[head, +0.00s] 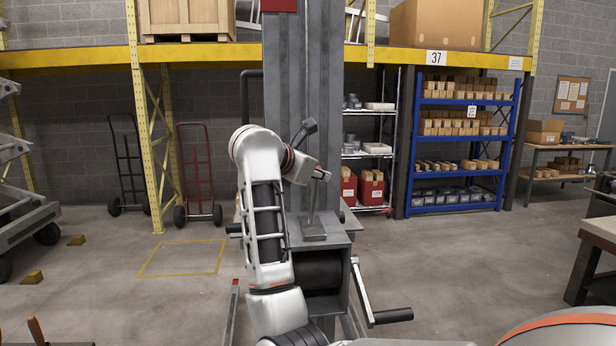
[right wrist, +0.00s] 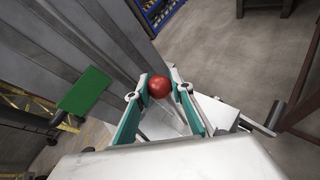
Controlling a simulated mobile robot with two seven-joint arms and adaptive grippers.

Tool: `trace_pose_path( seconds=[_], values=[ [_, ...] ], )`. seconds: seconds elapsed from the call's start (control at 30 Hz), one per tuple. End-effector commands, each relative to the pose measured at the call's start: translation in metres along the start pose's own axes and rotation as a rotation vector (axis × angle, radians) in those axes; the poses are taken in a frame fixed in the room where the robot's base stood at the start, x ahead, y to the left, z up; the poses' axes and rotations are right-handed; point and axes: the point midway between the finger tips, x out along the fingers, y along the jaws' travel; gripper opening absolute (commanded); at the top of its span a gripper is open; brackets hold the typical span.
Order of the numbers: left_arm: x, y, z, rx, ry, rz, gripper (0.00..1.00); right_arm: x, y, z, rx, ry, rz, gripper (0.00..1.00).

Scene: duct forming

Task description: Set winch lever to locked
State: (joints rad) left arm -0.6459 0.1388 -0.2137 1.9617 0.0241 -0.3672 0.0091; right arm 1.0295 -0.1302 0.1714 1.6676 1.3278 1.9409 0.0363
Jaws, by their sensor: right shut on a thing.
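The winch (head: 345,255) stands at the foot of the grey mast, with its dark drum (head: 320,273) below its top plate. The winch lever (head: 311,203) is a thin rod that rises nearly upright from a small grey base (head: 313,228). Its red ball knob (right wrist: 159,87) shows in the right wrist view, between the fingers of my right gripper (right wrist: 159,80). The fingers are closed on the knob. In the head view my right gripper (head: 316,173) is at the top of the rod and hides the knob. My left gripper is out of view.
A crank with a dark handle (head: 390,316) sticks out at the winch's right side. The grey mast (head: 302,80) rises directly behind the lever. A green panel (right wrist: 84,91) shows left of the fingers in the wrist view. The floor right of the winch is open.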

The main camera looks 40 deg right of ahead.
Motion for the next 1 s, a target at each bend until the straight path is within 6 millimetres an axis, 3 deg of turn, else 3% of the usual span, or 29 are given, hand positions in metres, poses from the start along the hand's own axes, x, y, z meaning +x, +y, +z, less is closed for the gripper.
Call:
trace_pose_path(
  seconds=[0.2, 0.67, 0.7, 0.77, 1.0],
  values=[
    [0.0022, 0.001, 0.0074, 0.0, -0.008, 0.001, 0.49, 0.0067, -0.0083, 0.0037, -0.005, -0.005, -0.008, 0.0],
    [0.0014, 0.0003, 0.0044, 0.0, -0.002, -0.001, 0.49, 0.0082, -0.0103, 0.0052, -0.007, -0.008, -0.011, 0.0],
    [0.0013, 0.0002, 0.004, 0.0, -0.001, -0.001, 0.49, 0.0082, -0.0104, 0.0052, -0.007, -0.009, -0.012, 0.27],
    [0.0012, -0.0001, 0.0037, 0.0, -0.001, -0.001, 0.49, 0.0082, -0.0104, 0.0052, -0.006, -0.009, -0.012, 0.4],
    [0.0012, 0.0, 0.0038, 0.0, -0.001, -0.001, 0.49, 0.0071, -0.009, 0.0044, -0.005, -0.006, -0.008, 0.4]
  ],
)
